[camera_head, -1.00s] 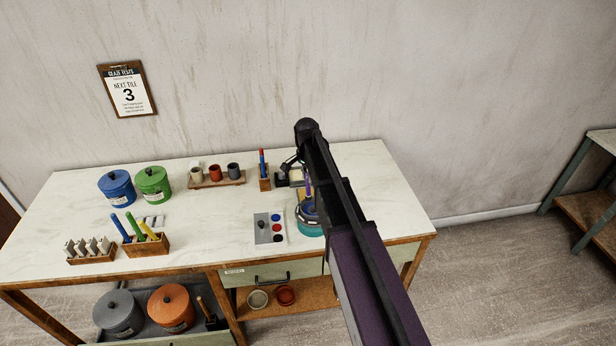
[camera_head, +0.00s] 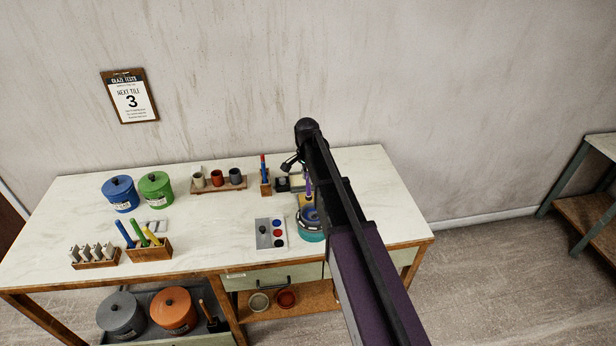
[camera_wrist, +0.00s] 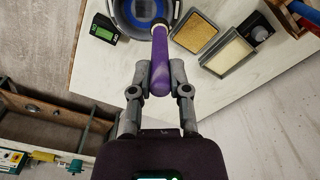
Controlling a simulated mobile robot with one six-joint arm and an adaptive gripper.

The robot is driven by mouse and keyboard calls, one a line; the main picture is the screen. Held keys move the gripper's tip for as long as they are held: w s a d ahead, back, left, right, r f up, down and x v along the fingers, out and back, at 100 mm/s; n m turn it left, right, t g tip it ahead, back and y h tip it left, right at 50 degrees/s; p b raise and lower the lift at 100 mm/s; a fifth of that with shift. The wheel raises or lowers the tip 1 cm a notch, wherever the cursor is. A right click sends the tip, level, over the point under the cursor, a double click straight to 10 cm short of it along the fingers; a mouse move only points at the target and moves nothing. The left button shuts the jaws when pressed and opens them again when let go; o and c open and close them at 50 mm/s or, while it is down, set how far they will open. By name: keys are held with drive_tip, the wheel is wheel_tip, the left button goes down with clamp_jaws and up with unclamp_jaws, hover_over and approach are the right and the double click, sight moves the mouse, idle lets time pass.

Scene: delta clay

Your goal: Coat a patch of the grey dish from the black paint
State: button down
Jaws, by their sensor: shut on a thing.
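My gripper (camera_wrist: 159,76) is shut on the purple handle of a brush (camera_wrist: 160,62). The brush points away from the wrist, and its far end is over or at a round grey-blue dish (camera_wrist: 122,12); I cannot tell whether it touches. In the head view the dish (camera_head: 309,216) sits on a teal round base (camera_head: 312,236), partly behind my arm. The purple handle (camera_head: 309,190) shows just above it.
A grey board with a knob (camera_head: 263,233) lies beside the palette. A rack of cups (camera_head: 218,183) and a pen holder (camera_head: 266,187) stand behind.

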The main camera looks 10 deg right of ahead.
drive_tip(key=shift+r+p, duration=0.95)
drive_tip(key=shift+r, duration=0.25)
drive_tip(key=shift+s+f, duration=0.1)
drive_tip(key=shift+s, duration=0.05)
